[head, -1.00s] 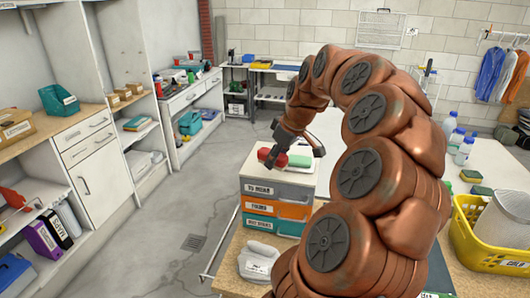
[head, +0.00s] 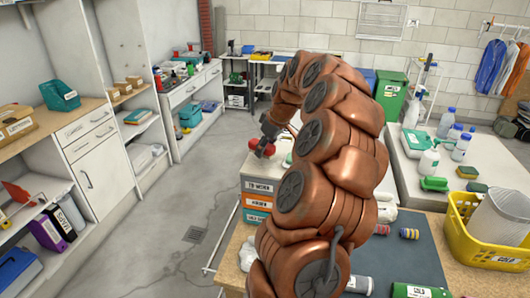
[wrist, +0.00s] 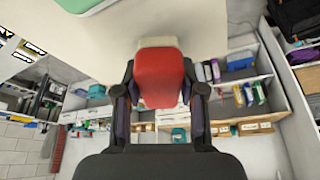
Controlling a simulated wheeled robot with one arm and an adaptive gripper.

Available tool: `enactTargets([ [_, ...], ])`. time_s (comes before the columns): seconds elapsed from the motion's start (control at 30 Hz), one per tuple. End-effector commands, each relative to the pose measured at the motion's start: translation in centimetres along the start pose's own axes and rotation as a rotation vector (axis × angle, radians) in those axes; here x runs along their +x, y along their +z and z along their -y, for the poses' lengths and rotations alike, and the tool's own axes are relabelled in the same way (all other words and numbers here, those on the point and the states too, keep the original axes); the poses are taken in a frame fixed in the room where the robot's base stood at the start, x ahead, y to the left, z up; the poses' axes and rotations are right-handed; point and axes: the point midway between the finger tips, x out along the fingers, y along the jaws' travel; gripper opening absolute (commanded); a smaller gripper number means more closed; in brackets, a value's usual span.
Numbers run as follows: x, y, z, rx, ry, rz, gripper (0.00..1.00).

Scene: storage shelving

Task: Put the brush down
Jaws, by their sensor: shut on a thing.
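The brush has a red body (wrist: 160,78) and a pale beige end (wrist: 158,42). In the wrist view it sits between the two dark fingers of my gripper (wrist: 160,92), which is shut on it. In the head view my gripper (head: 267,138) is at the top of a small stacked drawer unit, with red showing beside it; my arm hides part of this. In the wrist view a pale surface (wrist: 215,25) lies around the beige end. Whether the brush touches it, I cannot tell.
The drawer unit (head: 257,188) has grey, orange and teal drawers. A yellow basket (head: 485,255) stands at the right. Several bottles stand on the white table (head: 400,150). Shelving (head: 95,165) lines the left, with open floor (head: 185,215) between.

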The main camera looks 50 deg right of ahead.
Motion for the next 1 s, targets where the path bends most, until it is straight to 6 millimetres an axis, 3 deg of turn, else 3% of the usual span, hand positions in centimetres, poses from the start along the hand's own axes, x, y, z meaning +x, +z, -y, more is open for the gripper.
enactTargets([
  [0.27,2.1,0.9,0.1,0.001,-0.001,0.000,0.02],
  [0.8,2.9,1.2,0.0,0.001,0.000,0.000,0.02],
  [0.83,2.9,1.2,0.0,0.001,-0.001,0.000,0.41],
  [1.0,2.9,1.3,0.1,0.000,-0.002,0.002,0.58],
])
